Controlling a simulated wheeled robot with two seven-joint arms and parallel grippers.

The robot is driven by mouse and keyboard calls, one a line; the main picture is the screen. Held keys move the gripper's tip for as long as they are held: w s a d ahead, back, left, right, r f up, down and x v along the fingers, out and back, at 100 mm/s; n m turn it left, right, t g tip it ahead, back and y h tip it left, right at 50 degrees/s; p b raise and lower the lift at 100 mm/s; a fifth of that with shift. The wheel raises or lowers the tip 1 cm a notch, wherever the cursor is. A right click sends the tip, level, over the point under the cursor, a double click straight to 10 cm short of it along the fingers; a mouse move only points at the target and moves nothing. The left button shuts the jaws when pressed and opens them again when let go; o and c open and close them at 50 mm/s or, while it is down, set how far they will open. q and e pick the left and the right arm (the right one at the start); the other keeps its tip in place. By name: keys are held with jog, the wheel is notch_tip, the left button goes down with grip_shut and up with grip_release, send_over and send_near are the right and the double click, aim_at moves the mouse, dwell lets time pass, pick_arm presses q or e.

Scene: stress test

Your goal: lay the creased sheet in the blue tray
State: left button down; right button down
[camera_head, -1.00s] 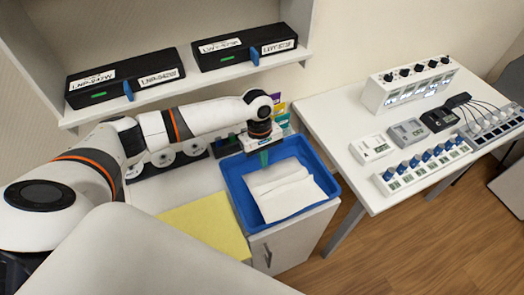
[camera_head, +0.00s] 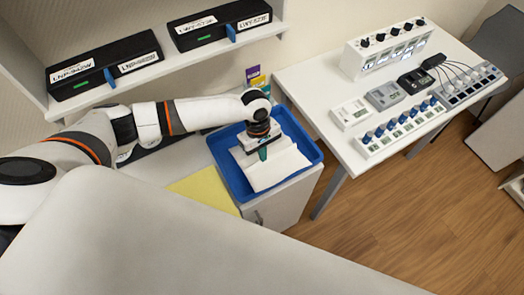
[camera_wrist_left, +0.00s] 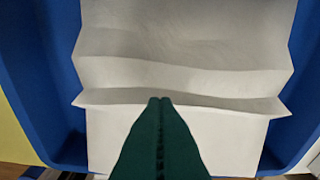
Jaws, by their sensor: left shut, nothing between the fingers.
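The white creased sheet (camera_head: 280,172) lies in the blue tray (camera_head: 312,143), with its folds standing up a little. In the left wrist view the creased sheet (camera_wrist_left: 185,75) fills the middle, with walls of the blue tray (camera_wrist_left: 40,85) on both sides. My left gripper (camera_head: 263,154) points down over the sheet inside the tray's outline. Its green fingertips (camera_wrist_left: 160,102) are together with nothing between them. I cannot tell whether they touch the sheet. The gripper hides part of the sheet in the head view. My right gripper is not in view.
The tray stands on a white cabinet (camera_head: 290,203) beside a yellow surface (camera_head: 205,188). A shelf with two black boxes (camera_head: 103,68) is behind my arm. A white table (camera_head: 330,98) with several devices stands to the right. Wooden floor (camera_head: 400,215) shows below it.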

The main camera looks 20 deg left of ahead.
pick_arm(q)
jog(key=shift+w+a+f, duration=0.15)
jog(key=shift+w+a, duration=0.2)
jog(key=shift+a, duration=0.45)
jog(key=shift+w+a+f, duration=0.1)
jog(key=shift+w+a, duration=0.1)
jog(key=shift+w, duration=0.1)
jog(key=shift+p, duration=0.3)
notch_tip(320, 180, up, 2)
jog(key=shift+s+d+p, duration=0.1)
jog(key=shift+d+p, duration=0.05)
jog(key=shift+p, duration=1.05)
jog(key=shift+r, duration=0.2)
notch_tip(320, 180, up, 11)
jog(key=w+a+b, duration=0.1)
jog(key=shift+a+f+b, duration=0.15)
jog(key=shift+a+b, duration=0.2)
